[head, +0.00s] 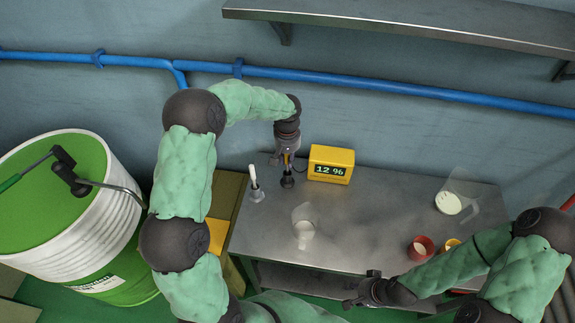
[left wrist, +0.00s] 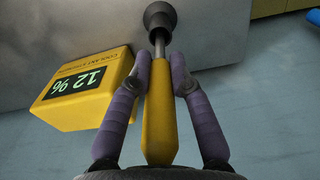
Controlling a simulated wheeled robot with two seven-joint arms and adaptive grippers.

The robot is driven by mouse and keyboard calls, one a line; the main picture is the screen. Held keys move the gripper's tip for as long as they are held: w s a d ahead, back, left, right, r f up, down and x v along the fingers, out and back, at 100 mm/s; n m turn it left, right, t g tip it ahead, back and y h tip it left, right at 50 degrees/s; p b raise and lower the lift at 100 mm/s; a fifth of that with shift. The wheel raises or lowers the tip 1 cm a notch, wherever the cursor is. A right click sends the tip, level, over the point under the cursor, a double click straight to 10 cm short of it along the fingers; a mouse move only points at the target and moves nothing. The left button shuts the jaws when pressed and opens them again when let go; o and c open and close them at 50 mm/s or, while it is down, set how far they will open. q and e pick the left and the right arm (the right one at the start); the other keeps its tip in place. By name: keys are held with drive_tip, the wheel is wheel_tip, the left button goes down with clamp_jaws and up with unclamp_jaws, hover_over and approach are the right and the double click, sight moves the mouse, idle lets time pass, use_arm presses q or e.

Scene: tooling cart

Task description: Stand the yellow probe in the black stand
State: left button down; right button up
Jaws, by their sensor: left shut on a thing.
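The yellow probe (left wrist: 158,115) has a long yellow handle and a thin metal shaft. My left gripper (head: 286,163) is shut on the handle, with one purple finger on each side in the left wrist view (left wrist: 158,72). The black stand (head: 287,182) is on the metal cart top, directly below my left gripper. In the left wrist view the shaft points at the dark stand (left wrist: 160,14) and overlaps it; how deep the tip sits is hidden. My right gripper (head: 361,290) is empty near the cart's front edge; its finger opening is unclear.
A yellow meter (head: 331,164) reading 12 and a percent sign stands right of the stand. A white-handled item (head: 255,184) is close on the left. A clear beaker (head: 304,229), a clear jug (head: 450,201) and a red cup (head: 420,248) stand elsewhere on the cart (head: 365,215).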

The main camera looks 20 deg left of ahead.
sight(287, 165)
use_arm(q)
drive_tip(key=shift+f, duration=1.55)
drive_tip(key=shift+f+b, duration=0.15)
drive_tip(key=shift+b, duration=0.15)
drive_tip(key=c, duration=1.1)
unclamp_jaws()
drive_tip(key=shift+r, duration=0.55)
wheel_tip(287, 165, up, 11)
drive_tip(key=shift+r+p, duration=0.15)
drive_tip(key=shift+p, duration=0.95)
